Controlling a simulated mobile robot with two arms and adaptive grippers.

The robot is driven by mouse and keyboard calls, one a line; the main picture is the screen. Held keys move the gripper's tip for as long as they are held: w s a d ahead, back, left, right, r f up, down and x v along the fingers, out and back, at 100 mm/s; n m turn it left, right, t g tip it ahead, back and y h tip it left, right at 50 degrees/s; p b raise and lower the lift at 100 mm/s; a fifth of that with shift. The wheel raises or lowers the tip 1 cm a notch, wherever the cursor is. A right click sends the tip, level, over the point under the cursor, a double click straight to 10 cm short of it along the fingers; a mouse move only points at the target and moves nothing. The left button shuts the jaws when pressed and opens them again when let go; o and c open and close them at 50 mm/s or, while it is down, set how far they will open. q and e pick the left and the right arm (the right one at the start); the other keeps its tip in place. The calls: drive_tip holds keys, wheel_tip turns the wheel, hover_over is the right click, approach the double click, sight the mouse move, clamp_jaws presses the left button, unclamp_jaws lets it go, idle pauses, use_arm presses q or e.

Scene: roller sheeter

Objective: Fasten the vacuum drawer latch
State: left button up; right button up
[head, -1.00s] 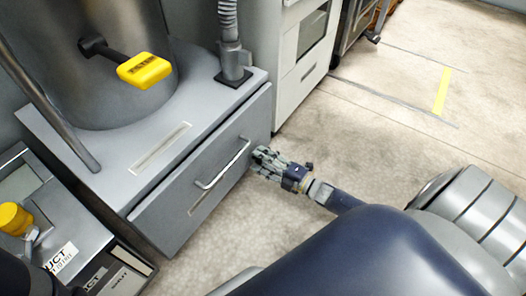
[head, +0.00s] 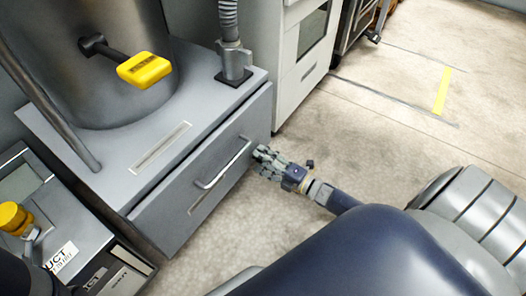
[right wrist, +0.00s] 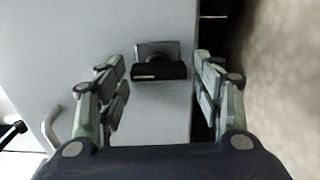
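The grey vacuum drawer (head: 170,212) is at the left of the head view, with a bar handle (head: 223,165) on its front; the handle also shows at the left in the right wrist view (right wrist: 52,128). My right gripper (head: 261,156) is at the drawer's right end. A small dark latch (right wrist: 158,68) on a pale grey surface shows in the right wrist view. It lies between and beyond my right gripper's spread fingers, which are open and empty. Contact cannot be told. The latch is not discernible in the head view. My left gripper is out of view.
A white cabinet (head: 297,85) stands behind. A box with a yellow knob (head: 14,217) is at the left. Floor at the right is clear.

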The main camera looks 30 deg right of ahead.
idle(0.3)
drive_tip(key=v, duration=1.2)
idle(0.6)
